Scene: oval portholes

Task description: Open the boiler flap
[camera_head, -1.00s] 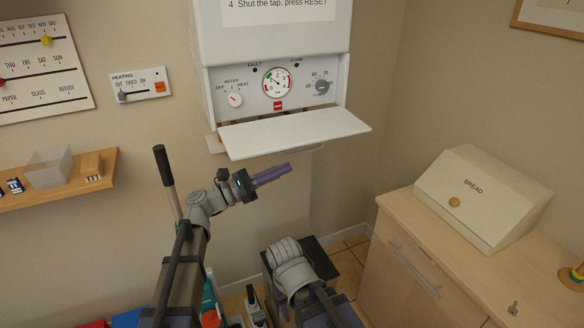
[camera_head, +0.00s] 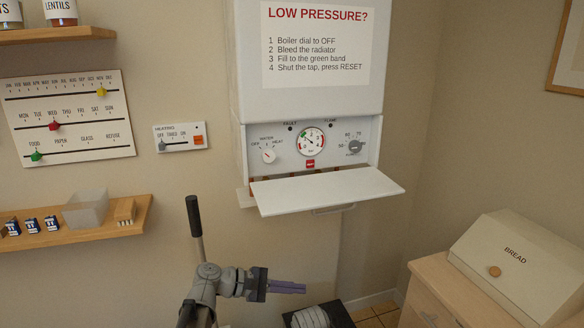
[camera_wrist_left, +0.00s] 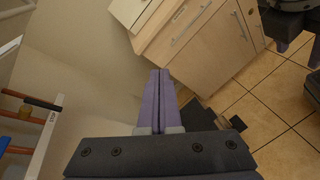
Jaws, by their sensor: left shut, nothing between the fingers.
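The white boiler flap (camera_head: 325,191) juts out from the bottom of the boiler (camera_head: 310,100) in the head view. It stands open, lowered to near level, and the control panel (camera_head: 225,0) above it is uncovered. A thin handle (camera_head: 333,210) shows under its front edge. My left gripper (camera_head: 303,287) is shut and empty, well below the flap and apart from it. Its purple fingers (camera_wrist_left: 160,75) lie together in the left wrist view. My right gripper (camera_wrist_left: 298,48) shows at that view's top right, its two fingers apart.
A wooden shelf (camera_head: 75,222) with a clear bin and small boxes is on the left wall. A cabinet (camera_head: 440,290) with a bread box (camera_head: 515,255) stands at the right. The space between gripper and flap is clear.

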